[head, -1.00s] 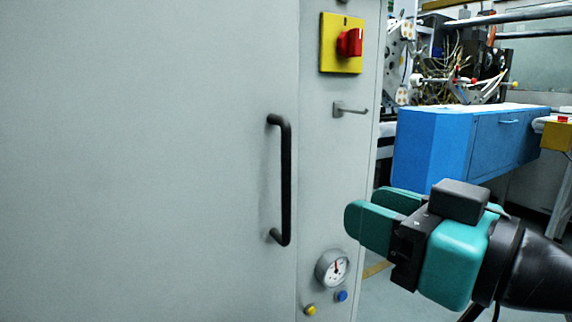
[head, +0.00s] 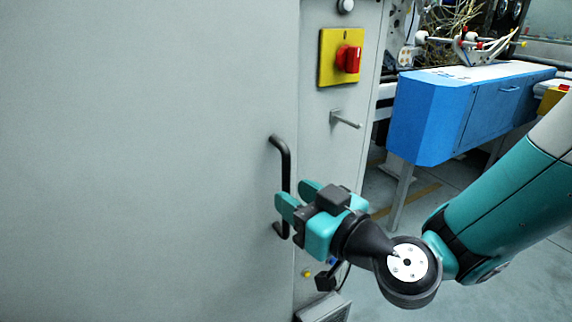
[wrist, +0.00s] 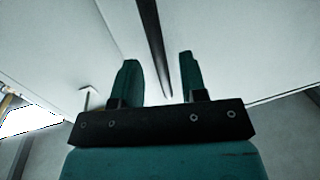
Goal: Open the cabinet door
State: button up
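The grey cabinet door (head: 130,150) fills the left of the head view and looks shut. Its black bar handle (head: 286,165) stands upright near the door's right edge. My gripper (head: 293,198) is at the handle's lower half, with teal fingers apart. In the wrist view the handle (wrist: 153,45) runs between the two open fingers (wrist: 158,80), closer to the right one. I cannot tell whether either finger touches it. The lower part of the handle is partly hidden behind my gripper in the head view.
Right of the door, the fixed panel carries a yellow plate with a red rotary switch (head: 348,59) and a protruding metal peg (head: 345,120). A yellow button (head: 307,273) sits lower down. A blue cabinet (head: 440,120) stands behind at right, with open floor before it.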

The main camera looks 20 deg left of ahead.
jog(key=shift+p+x, duration=0.65)
jog(key=shift+x, duration=0.4)
jog(key=shift+w+a, duration=0.2)
jog(key=shift+a, duration=0.15)
grip_shut()
jog(key=shift+s+d, duration=0.1)
